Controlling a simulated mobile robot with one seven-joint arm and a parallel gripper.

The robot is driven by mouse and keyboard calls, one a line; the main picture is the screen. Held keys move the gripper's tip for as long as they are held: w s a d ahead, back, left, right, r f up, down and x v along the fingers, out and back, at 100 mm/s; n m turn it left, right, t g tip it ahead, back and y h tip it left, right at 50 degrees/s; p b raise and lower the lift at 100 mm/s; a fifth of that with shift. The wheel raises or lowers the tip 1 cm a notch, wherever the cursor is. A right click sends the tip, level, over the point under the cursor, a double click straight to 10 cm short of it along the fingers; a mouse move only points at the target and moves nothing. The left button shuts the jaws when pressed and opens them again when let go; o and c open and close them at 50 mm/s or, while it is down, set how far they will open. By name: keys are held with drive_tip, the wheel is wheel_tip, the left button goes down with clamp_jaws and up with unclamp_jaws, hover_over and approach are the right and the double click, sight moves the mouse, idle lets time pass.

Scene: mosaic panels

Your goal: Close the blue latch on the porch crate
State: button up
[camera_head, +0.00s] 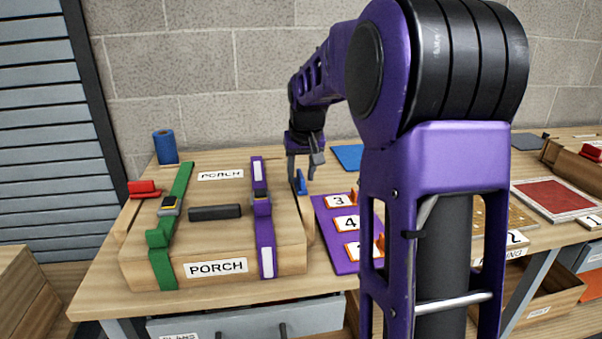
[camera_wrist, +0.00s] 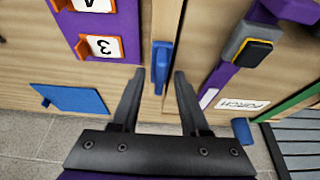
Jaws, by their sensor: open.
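The porch crate (camera_head: 140,270) is a wooden box with a PORCH label, standing at the left of the workbench. The blue latch (camera_head: 299,182) is at its right side, toward the back, and its lever sticks up. In the wrist view the blue latch (camera_wrist: 161,65) lies along the crate's edge, between my fingertips in the picture. My gripper (camera_head: 306,168) is just above and behind the latch, pointing down. In the wrist view my gripper (camera_wrist: 160,75) is open, with nothing held. I cannot tell whether a finger touches the latch.
A green strap (camera_head: 163,258) and a purple strap (camera_head: 265,232) cross the crate; a black handle (camera_head: 215,212) lies between them. A red latch (camera_head: 144,188) is on its left side. A purple numbered panel (camera_head: 326,222) lies close on the right. A blue roll (camera_head: 165,146) stands behind.

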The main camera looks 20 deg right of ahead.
clamp_jaws()
drive_tip(key=shift+n, duration=0.3)
drive_tip(key=n+y+p, duration=0.1)
drive_tip(key=n+p, duration=0.1)
drive_tip(key=n, duration=0.1)
drive_tip(key=shift+a+n+y, duration=0.2)
drive_tip(key=shift+n+y, duration=0.1)
drive_tip(key=shift+y, duration=0.1)
drive_tip(key=n, duration=0.1)
drive_tip(key=n+y, duration=0.1)
drive_tip(key=n, duration=0.1)
drive_tip(key=n+p, duration=0.1)
drive_tip(key=shift+a+n+g+y, duration=0.25)
drive_tip(key=shift+n+g+y, duration=0.05)
drive_tip(key=shift+y, duration=0.1)
drive_tip(key=n, duration=0.1)
drive_tip(key=n+p, duration=0.1)
drive_tip(key=n, duration=0.1)
drive_tip(key=n+g+y, duration=0.1)
drive_tip(key=shift+s+a+r+n, duration=0.1)
drive_tip(key=shift+s+a+n, duration=0.05)
drive_tip(key=shift+s+n, duration=0.15)
drive_tip(key=shift+s+a+n+g+y+p, duration=0.15)
drive_tip(key=shift+n+g+p, duration=0.4)
drive_tip(key=shift+n, duration=0.55)
drive_tip(key=shift+s+d+n+g+y+p, duration=0.1)
drive_tip(key=shift+n+g+y+p, duration=0.2)
drive_tip(key=shift+n+p, duration=0.55)
drive_tip(key=shift+a+n, duration=0.1)
drive_tip(key=shift+n, duration=0.35)
